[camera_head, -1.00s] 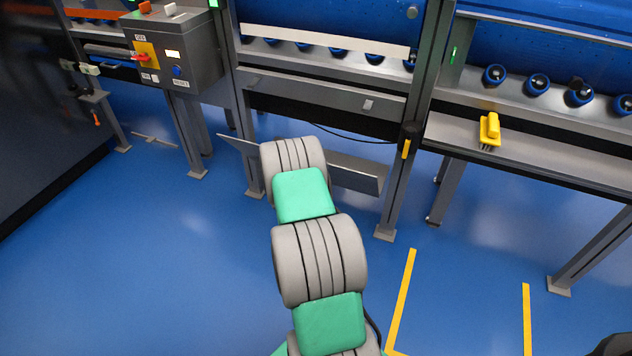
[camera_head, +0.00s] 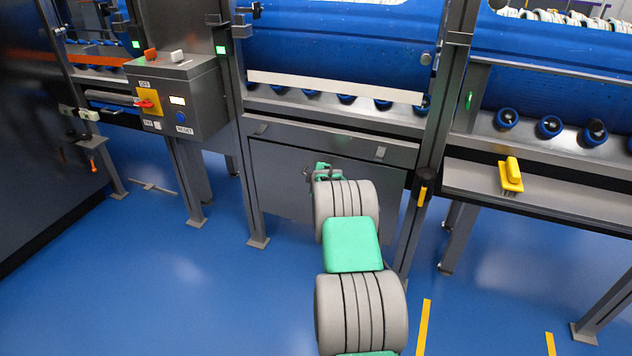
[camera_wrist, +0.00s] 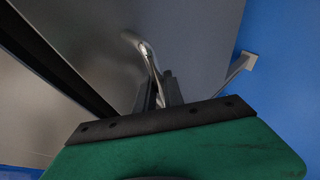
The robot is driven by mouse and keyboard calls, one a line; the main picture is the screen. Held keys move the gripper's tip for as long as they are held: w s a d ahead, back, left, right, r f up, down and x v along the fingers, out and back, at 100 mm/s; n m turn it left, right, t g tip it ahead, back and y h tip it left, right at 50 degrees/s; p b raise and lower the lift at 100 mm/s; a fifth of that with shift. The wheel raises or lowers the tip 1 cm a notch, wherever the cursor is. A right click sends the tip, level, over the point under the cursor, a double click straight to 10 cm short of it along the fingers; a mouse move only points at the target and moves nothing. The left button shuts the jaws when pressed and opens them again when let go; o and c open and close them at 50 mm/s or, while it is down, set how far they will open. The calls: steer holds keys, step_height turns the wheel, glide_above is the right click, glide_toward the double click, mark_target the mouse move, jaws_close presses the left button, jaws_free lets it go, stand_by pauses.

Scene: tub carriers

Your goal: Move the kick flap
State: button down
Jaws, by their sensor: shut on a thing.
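The kick flap (camera_head: 278,180) is a flat grey panel below the grey rail of the machine, hanging close to upright in the frame. My arm covers part of its right side. My gripper (camera_head: 322,172) is in front of the flap, near its upper middle. In the wrist view the flap (camera_wrist: 205,35) fills much of the picture. The gripper (camera_wrist: 162,92) is shut there on a thin, curved metal handle (camera_wrist: 143,47) on the flap.
A control box (camera_head: 178,100) with a red switch on yellow stands left. A yellow brush-like thing (camera_head: 510,175) lies on the right ledge. Machine legs (camera_head: 252,205) flank the flap. The blue floor (camera_head: 130,280) at front left is clear.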

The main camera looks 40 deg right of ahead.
steer(key=shift+w+d+r, duration=0.2)
steer(key=shift+r, duration=0.15)
steer(key=c, duration=1.5)
jaws_free()
steer(key=shift+o, duration=0.2)
steer(key=p+v, duration=0.2)
steer(key=v, duration=0.5)
steer(key=shift+s+a, duration=0.3)
steer(key=shift+s, duration=0.05)
steer(key=shift+f, duration=0.1)
